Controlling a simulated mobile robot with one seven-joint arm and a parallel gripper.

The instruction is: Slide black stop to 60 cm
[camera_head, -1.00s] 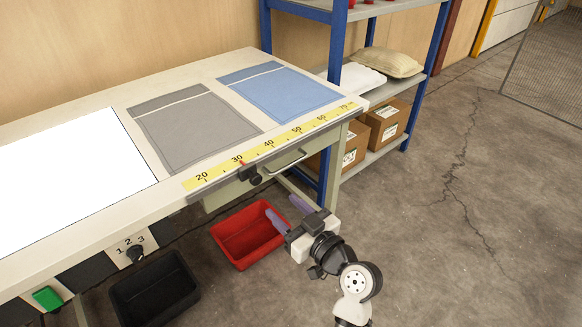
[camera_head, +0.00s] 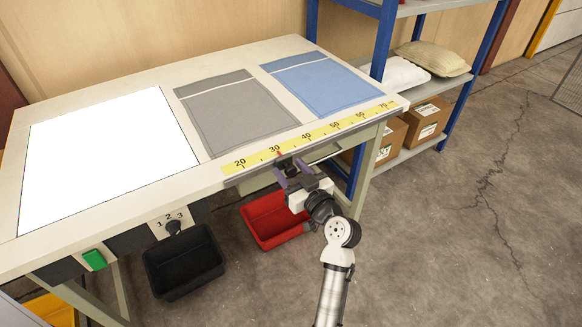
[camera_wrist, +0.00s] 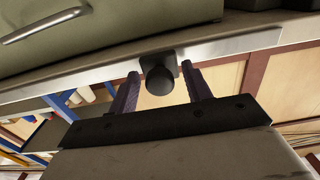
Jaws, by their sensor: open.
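The black stop (camera_head: 284,161) sits on the front edge of the table, with its red pointer near the 30 mark of the yellow scale (camera_head: 310,136). In the wrist view its round black knob (camera_wrist: 159,80) lies between the fingers, with a gap visible on each side. My gripper (camera_head: 292,175) is open at the table's front edge, right at the stop, and partly covers it in the head view. The fingers also show in the wrist view (camera_wrist: 163,92). The 60 mark (camera_head: 360,115) is further right along the scale.
A drawer handle (camera_wrist: 46,25) is close by in the wrist view. A red bin (camera_head: 262,225) and a black bin (camera_head: 185,265) are below the table. Grey (camera_head: 235,115) and blue (camera_head: 325,85) fabric pieces lie on top. A blue-framed shelf (camera_head: 380,45) stands at the right.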

